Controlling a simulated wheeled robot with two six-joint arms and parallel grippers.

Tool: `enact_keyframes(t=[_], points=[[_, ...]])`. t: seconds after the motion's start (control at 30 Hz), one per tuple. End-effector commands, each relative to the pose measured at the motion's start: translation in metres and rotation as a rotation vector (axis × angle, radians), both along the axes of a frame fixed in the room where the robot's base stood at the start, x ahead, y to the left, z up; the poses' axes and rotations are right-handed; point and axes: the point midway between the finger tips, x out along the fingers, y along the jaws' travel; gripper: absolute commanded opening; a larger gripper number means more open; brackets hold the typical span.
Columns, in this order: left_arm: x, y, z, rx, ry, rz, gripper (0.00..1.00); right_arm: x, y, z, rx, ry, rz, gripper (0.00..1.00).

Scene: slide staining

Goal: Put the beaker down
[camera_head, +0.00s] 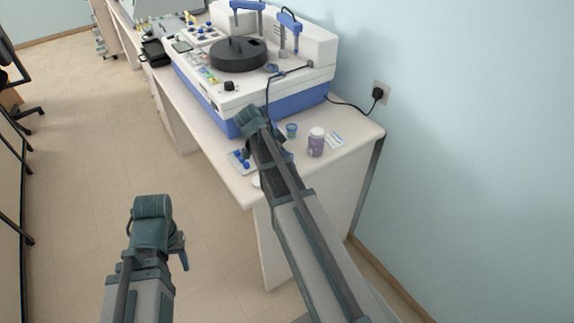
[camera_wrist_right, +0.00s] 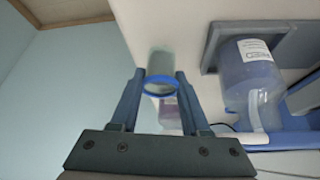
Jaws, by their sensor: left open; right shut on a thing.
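The beaker (camera_wrist_right: 160,70), clear with a blue rim, sits between the two fingers of my right gripper (camera_wrist_right: 160,84) in the right wrist view. The gripper is shut on it near the rim. The beaker is over the pale table top; I cannot tell whether its base touches. In the head view my right arm reaches over the front end of the table and hides most of that gripper. A small blue-rimmed cup (camera_head: 291,130) shows just beyond the arm and may be this beaker. My left gripper (camera_head: 181,252) is open and empty, low over the floor, away from the table.
A purple-labelled bottle (camera_head: 316,143) and a small card (camera_head: 336,139) stand near the table's (camera_head: 358,134) right edge. A tray with blue pieces (camera_head: 240,161) lies left of my arm. The large white-and-blue staining machine (camera_head: 208,92) fills the table behind.

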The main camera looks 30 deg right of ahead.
Motion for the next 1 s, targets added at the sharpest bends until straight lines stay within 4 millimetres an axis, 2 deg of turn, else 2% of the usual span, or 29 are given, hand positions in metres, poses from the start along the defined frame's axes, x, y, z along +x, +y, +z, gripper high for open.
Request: enact_keyframes(t=[0.03, 0.07, 0.47, 0.5, 0.67, 1.0], points=[[0.0, 0.0, -0.0123, 0.0, 0.0, 0.0, 0.5, -0.0001, 0.0002, -0.0122, 0.0, 0.0, 0.0, 0.0], [0.0, 0.0, -0.0137, 0.0, 0.0, 0.0, 0.5, 0.0, 0.0001, -0.0137, 0.0, 0.0, 0.0, 0.0], [0.0, 0.0, -0.015, 0.0, 0.0, 0.0, 0.5, 0.0, 0.0003, -0.0149, 0.0, 0.0, 0.0, 0.0], [0.0, 0.0, -0.0151, 0.0, 0.0, 0.0, 0.5, 0.0, 0.0003, -0.0152, 0.0, 0.0, 0.0, 0.48], [0.0, 0.0, -0.014, 0.0, 0.0, 0.0, 0.5, 0.0, 0.0003, -0.0139, 0.0, 0.0, 0.0, 0.76], [0.0, 0.0, -0.0107, 0.0, 0.0, 0.0, 0.5, 0.0, 0.0003, -0.0107, 0.0, 0.0, 0.0, 0.76]])
